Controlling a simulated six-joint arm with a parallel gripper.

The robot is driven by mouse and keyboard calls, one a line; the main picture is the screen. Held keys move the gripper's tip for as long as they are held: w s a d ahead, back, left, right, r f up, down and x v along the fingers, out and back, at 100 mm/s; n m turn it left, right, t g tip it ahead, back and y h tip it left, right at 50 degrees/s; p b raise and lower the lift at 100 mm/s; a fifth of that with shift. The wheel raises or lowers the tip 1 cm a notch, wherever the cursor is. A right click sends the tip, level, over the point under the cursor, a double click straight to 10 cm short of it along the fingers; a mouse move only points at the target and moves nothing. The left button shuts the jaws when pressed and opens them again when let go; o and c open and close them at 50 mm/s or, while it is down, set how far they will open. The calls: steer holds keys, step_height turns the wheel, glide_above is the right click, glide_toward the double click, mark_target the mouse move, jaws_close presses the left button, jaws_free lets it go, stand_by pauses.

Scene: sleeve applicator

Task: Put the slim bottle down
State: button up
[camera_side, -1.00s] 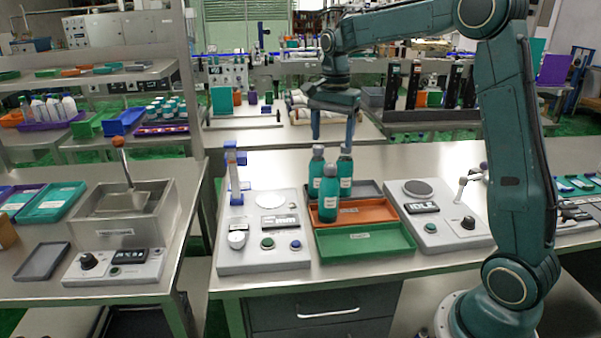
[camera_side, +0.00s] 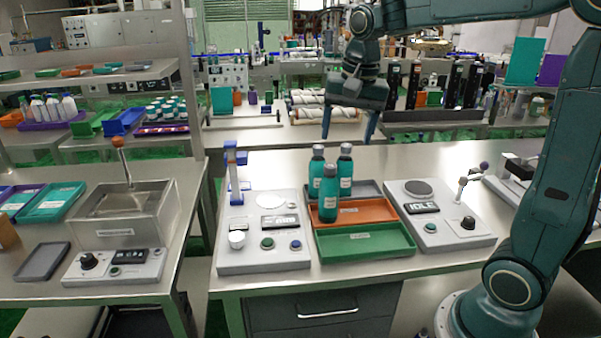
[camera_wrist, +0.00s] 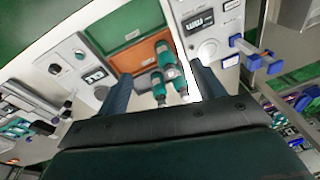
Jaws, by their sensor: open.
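Three teal bottles with pale labels and grey caps stand upright close together. The front bottle (camera_side: 328,200) is in the orange tray (camera_side: 381,209). The rear left bottle (camera_side: 316,178) and rear right bottle (camera_side: 345,177) appear to be in the grey tray (camera_side: 370,187). I cannot tell which one is the slim bottle. My gripper (camera_side: 348,138) is open and empty, above and behind the bottles, apart from them. In the wrist view, bottles show between the fingers of my gripper (camera_wrist: 163,78); their lower parts partly overlap there.
A green tray (camera_side: 365,243) lies in front of the orange one. A device with a blue stand (camera_side: 236,175) and round plate is at left. Another device with a dark round disc (camera_side: 418,188) and an IDLE display is at right. The bench behind the trays is clear.

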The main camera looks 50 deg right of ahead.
steer(key=s+a+f+n+t, duration=0.1)
steer(key=s+a+n, duration=0.3)
steer(key=s, duration=0.4)
steer(key=s+a+f+n+t, duration=0.1)
steer(key=s+a+n+t, duration=0.1)
steer(key=s+n, duration=0.5)
steer(key=shift+s+a+f+t, duration=0.4)
steer(key=shift+s+a, duration=0.5)
steer(key=shift+s, duration=0.2)
